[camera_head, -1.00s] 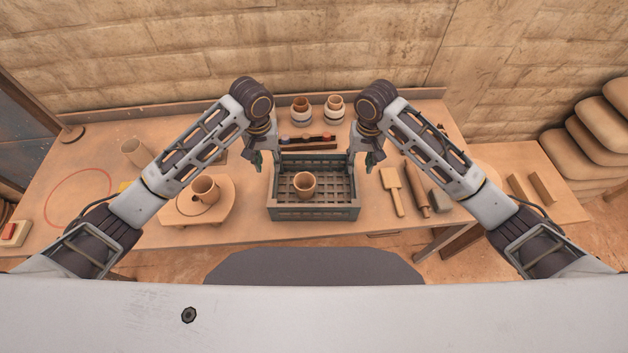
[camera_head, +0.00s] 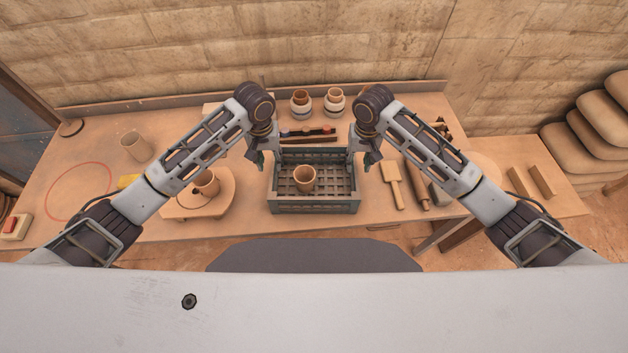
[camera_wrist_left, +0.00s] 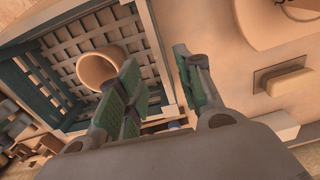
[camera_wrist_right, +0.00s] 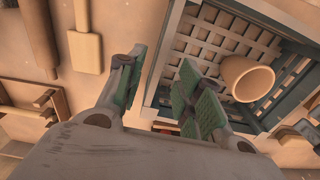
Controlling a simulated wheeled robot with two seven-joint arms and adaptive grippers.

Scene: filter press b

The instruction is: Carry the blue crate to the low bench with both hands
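The blue crate (camera_head: 313,207) is a blue-grey slatted box standing on the worktable, with a tan cup (camera_head: 304,178) inside. My left gripper (camera_head: 263,157) is at the crate's left wall. In the left wrist view its fingers (camera_wrist_left: 165,88) are apart, one over the inside of the crate and one outside, with the wall's rim between them. My right gripper (camera_head: 361,157) is at the right wall. In the right wrist view its fingers (camera_wrist_right: 160,85) are also apart, on either side of the rim. Finger contact with the walls cannot be told. The low bench cannot be identified for certain.
A round board (camera_head: 200,205) with a cup lies left of the crate. A paddle (camera_head: 393,187) and a roller (camera_head: 416,190) lie to its right. Two banded pots (camera_head: 301,103) stand behind. Stacked sacks (camera_head: 603,122) are at far right.

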